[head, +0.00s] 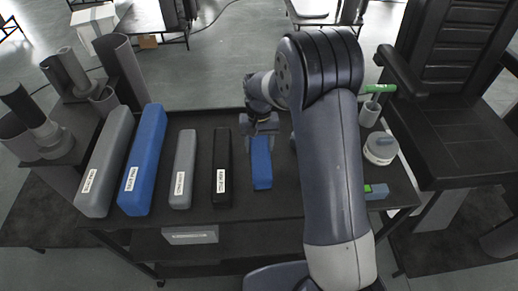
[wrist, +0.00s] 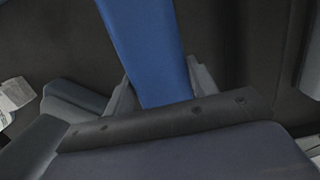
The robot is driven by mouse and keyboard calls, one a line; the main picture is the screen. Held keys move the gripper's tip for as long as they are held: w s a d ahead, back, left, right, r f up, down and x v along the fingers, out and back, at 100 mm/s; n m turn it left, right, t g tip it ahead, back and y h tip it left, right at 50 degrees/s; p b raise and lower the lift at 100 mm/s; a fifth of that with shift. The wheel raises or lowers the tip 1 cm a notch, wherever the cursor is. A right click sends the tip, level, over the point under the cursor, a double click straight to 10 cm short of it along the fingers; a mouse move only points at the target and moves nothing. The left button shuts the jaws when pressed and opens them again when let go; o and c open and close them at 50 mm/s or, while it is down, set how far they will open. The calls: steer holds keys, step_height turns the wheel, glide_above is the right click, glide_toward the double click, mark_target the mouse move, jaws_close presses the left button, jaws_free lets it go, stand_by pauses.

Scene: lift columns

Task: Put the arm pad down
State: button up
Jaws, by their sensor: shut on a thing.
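My gripper (head: 261,128) is shut on the far end of a short blue pad (head: 261,163), on the right of the row of pads on the dark table (head: 287,204). In the wrist view the blue pad (wrist: 146,45) runs between the two grey fingers of my gripper (wrist: 164,92). The pad lies lengthwise, in line with its neighbours. I cannot tell whether its underside touches the table top. No label shows on it.
Left of it lie a labelled black pad (head: 222,168), a short grey pad (head: 183,169), a long blue pad (head: 143,160) and a long grey pad (head: 105,162). A white-lidded jar (head: 380,148) and a cup (head: 369,113) stand right of my arm. A black chair (head: 455,130) is at the right.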

mark_target(259, 139)
steer(key=shift+f, duration=1.5)
steer(key=shift+f, duration=0.1)
steer(key=o, duration=1.1)
steer(key=r, duration=0.4)
steer(key=w+r+b, duration=0.1)
steer(key=r, duration=0.7)
steer(key=shift+w+r, duration=0.1)
steer(key=shift+w, duration=0.1)
